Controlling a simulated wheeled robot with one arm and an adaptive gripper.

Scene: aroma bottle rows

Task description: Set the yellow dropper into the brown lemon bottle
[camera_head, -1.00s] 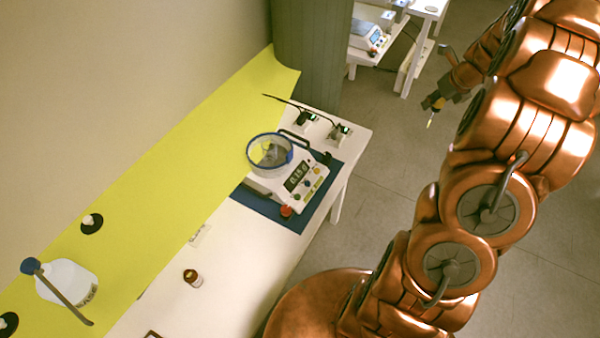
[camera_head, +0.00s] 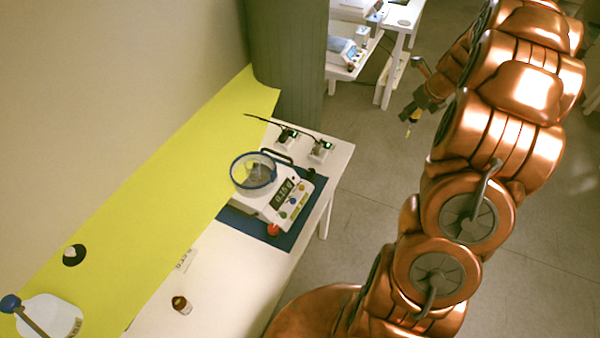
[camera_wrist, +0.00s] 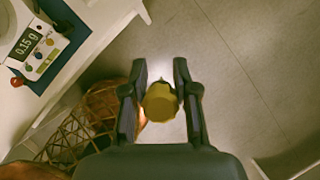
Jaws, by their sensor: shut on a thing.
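My gripper (camera_head: 412,118) is shut on the yellow dropper (camera_head: 414,131) and holds it over open floor to the right of the table. In the wrist view the yellow dropper (camera_wrist: 160,102) sits between the two fingers of my gripper (camera_wrist: 160,90). A small brown bottle (camera_head: 181,304) stands upright on the white table, well away from my gripper, at the lower left in the head view. Its label is too small to read. The wrist view does not show the bottle.
A scale (camera_head: 290,197) with a blue-rimmed clear bowl (camera_head: 253,172) stands on a blue mat (camera_head: 305,222). Two small devices (camera_head: 320,149) with cables stand behind it. Another table is at the back.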

